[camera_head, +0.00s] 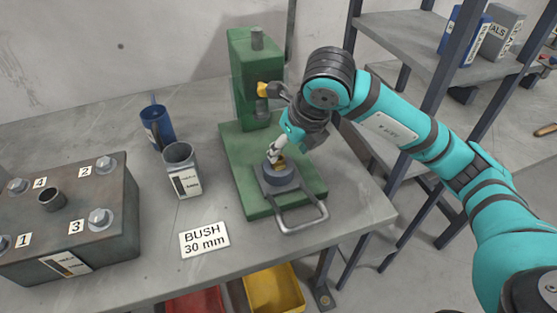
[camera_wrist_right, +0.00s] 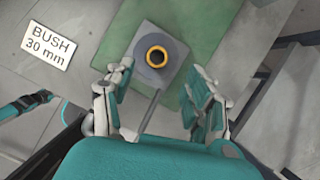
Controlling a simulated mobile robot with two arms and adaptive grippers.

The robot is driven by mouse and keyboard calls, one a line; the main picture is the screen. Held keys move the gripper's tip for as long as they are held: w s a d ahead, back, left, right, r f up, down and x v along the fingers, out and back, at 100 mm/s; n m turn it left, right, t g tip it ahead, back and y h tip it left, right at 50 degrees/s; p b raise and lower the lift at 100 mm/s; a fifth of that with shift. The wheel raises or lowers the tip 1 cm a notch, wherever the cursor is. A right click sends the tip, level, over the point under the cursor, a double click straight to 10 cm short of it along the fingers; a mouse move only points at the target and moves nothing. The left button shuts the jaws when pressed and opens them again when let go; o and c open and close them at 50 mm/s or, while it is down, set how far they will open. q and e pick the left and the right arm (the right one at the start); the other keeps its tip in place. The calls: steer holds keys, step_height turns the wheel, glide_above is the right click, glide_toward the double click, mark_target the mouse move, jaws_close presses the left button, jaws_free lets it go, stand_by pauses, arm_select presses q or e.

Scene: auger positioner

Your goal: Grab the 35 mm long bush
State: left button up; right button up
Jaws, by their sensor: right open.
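A brass-coloured ring, which looks like a bush (camera_wrist_right: 157,57), sits in a dark round holder on a grey plate (camera_wrist_right: 174,75) in the right wrist view. In the head view the round holder (camera_head: 279,180) stands on the green press base, and a bit of brass shows under the fingers. My right gripper (camera_head: 277,157) hangs close above it. In the wrist view its fingers (camera_wrist_right: 160,95) are spread apart with nothing between them, and the ring appears beyond the fingertips. I cannot read the bush's length.
A green press (camera_head: 255,75) stands behind the holder. A handle (camera_head: 304,218) sticks out in front. A "BUSH 30 mm" sign (camera_head: 205,239), a grey cup (camera_head: 181,160), a blue cup (camera_head: 158,128) and a bolted metal block (camera_head: 75,225) are to the left. Bins hang below the table.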

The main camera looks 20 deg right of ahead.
mark_target(280, 159)
steer(key=x, duration=0.2)
steer(key=p+x, duration=0.1)
steer(key=shift+w+a+f, duration=0.2)
steer(key=shift+w+a, duration=0.1)
steer(key=shift+a, duration=0.1)
steer(key=shift+w+f, duration=0.2)
steer(key=shift+f, duration=0.35)
jaws_close()
steer(key=shift+r, duration=0.1)
